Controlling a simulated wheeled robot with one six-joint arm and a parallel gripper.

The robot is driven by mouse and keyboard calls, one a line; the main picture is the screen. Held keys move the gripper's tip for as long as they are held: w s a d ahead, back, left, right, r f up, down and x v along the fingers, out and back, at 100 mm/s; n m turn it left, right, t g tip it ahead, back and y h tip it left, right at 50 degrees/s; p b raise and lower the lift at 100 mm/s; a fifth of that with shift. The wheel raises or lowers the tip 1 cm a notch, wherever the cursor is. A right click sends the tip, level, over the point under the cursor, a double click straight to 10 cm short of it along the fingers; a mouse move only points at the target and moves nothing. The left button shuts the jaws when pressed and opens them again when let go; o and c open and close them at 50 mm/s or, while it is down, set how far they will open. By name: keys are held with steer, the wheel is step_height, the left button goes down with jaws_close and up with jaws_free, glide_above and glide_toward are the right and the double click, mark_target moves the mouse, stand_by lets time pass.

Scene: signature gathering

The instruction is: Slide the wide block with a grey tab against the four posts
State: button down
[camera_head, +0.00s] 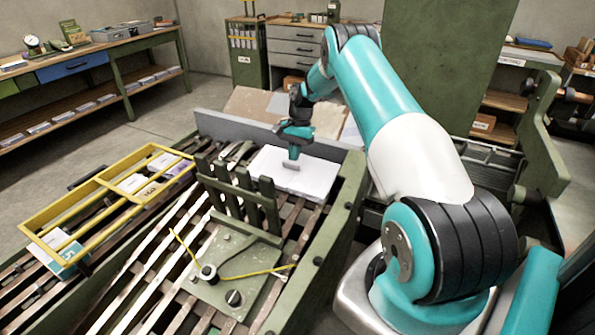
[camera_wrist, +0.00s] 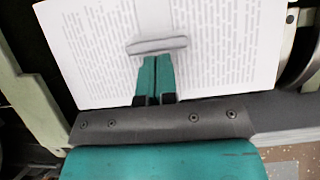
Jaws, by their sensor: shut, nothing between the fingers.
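The wide white block (camera_head: 318,178) lies flat on the slatted bench, just behind the four green posts (camera_head: 240,196). The posts hide part of its near left side, so I cannot tell if it touches them. Its grey tab (camera_head: 291,165) stands on top. In the wrist view the block (camera_wrist: 215,75) shows rows of grey print and the tab (camera_wrist: 157,45) lies crosswise. My gripper (camera_head: 294,154) is shut above the block, with its teal fingertips (camera_wrist: 154,60) right beside the tab. They appear to meet its edge, but contact is unclear. The posts are not recognisable in the wrist view.
A green plate (camera_head: 225,265) with a black knob and yellow rods sits in front of the posts. A yellow rack (camera_head: 100,205) with packs stands at the left. A grey rail (camera_head: 235,128) runs along the bench's far end. A green side rail (camera_head: 340,215) bounds its right.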

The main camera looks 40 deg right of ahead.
steer(key=shift+x, duration=1.05)
steer(key=shift+d+r, duration=0.15)
steer(key=shift+d, duration=0.2)
steer(key=shift+w+d, duration=0.15)
steer(key=shift+d, duration=0.15)
steer(key=shift+r+p, duration=0.1)
steer(key=shift+p, duration=0.25)
steer(key=r+p, duration=0.4)
steer(key=a+r+p, duration=0.1)
steer(key=r+p, duration=0.1)
steer(key=r, duration=0.1)
steer(key=shift+r, duration=0.1)
